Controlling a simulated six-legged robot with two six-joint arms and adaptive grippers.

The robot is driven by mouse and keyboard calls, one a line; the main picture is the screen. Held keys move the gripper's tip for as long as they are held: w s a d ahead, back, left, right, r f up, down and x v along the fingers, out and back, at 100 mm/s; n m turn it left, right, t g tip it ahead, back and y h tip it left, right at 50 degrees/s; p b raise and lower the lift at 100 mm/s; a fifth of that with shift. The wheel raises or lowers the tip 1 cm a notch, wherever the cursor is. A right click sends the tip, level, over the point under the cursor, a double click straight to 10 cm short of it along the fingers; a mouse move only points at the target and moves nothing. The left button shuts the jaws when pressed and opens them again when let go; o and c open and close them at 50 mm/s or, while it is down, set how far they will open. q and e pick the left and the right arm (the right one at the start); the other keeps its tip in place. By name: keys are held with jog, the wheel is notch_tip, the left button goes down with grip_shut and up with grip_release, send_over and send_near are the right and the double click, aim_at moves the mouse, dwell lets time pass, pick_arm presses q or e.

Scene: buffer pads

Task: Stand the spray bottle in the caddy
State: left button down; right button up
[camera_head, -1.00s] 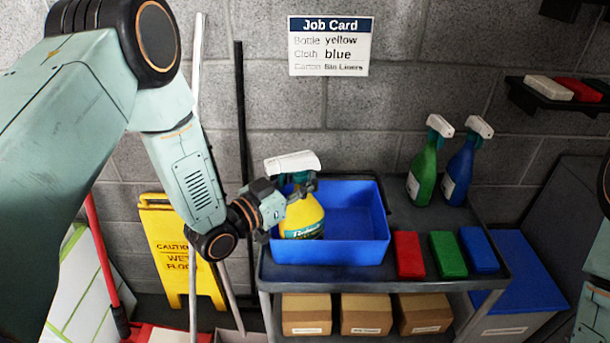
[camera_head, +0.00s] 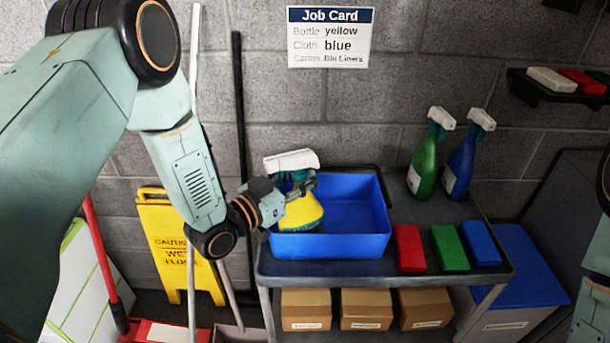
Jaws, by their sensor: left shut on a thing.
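The yellow spray bottle (camera_head: 302,212) with a white trigger head (camera_head: 291,160) is upright inside the left part of the blue caddy (camera_head: 330,247). The caddy's front wall hides the bottle's lower part, so I cannot tell whether its base touches the caddy floor. My left gripper (camera_head: 304,188) is shut on the bottle near its neck, just above the caddy's left rim. The job card (camera_head: 329,38) on the wall reads bottle yellow, cloth blue, carton bin liners. My right gripper is not in view; only part of my right arm shows at the right edge.
The caddy stands on a grey cart (camera_head: 385,277). Red (camera_head: 409,249), green (camera_head: 449,247) and blue (camera_head: 480,244) folded cloths lie right of it. Green (camera_head: 425,168) and blue (camera_head: 460,168) spray bottles stand behind. Cartons (camera_head: 366,309) sit on the lower shelf. The caddy's right side is empty.

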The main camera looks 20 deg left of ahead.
pick_arm(q)
jog(key=shift+s+d, duration=0.1)
jog(key=c, duration=1.3)
grip_release()
jog(key=shift+f, duration=0.15)
jog(key=shift+c, duration=0.2)
jog(key=o, duration=0.4)
jog(key=shift+f, duration=0.15)
jog(key=shift+v, duration=6)
